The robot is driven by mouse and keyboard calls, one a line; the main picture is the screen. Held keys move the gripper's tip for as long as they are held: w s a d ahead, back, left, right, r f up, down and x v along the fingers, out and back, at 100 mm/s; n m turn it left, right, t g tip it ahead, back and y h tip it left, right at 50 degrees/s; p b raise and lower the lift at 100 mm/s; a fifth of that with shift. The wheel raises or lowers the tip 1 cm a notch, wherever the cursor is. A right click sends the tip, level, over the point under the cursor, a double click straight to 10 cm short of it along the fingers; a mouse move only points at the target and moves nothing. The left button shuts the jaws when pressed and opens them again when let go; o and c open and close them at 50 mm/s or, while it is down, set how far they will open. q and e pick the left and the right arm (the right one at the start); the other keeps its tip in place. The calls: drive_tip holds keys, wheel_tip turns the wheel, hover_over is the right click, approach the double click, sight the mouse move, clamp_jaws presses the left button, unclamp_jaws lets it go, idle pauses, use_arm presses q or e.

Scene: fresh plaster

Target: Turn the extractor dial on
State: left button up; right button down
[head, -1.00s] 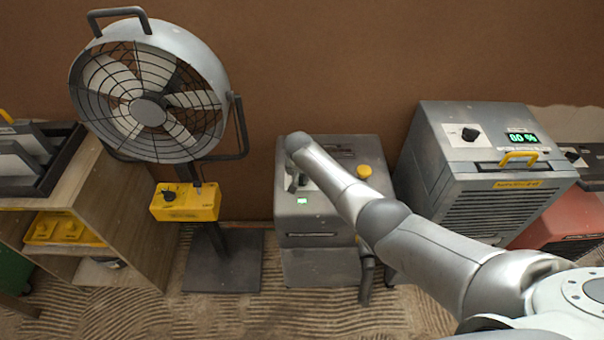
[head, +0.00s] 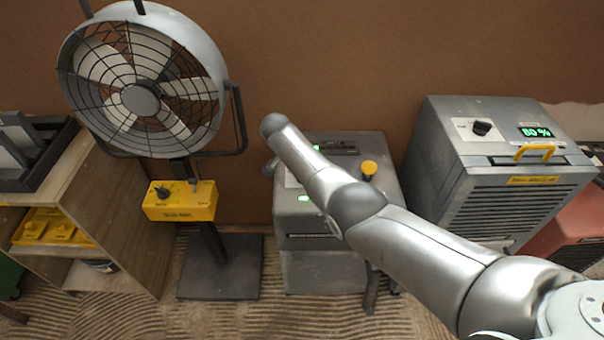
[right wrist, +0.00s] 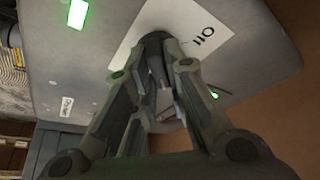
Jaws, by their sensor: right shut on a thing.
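In the head view my right arm covers most of this spot. My left gripper is not in view.
A fan (head: 140,85) with a yellow control box (head: 180,200) stands left of the extractor, beside a wooden shelf (head: 120,220). A grey unit (head: 490,190) with a black dial and "80 %" display stands right. A brown wall is behind.

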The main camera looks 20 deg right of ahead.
drive_tip(key=shift+f, duration=0.1)
idle(0.4)
drive_tip(key=c, duration=1.5)
unclamp_jaws()
drive_tip(key=shift+o, duration=0.2)
drive_tip(key=v, duration=1.2)
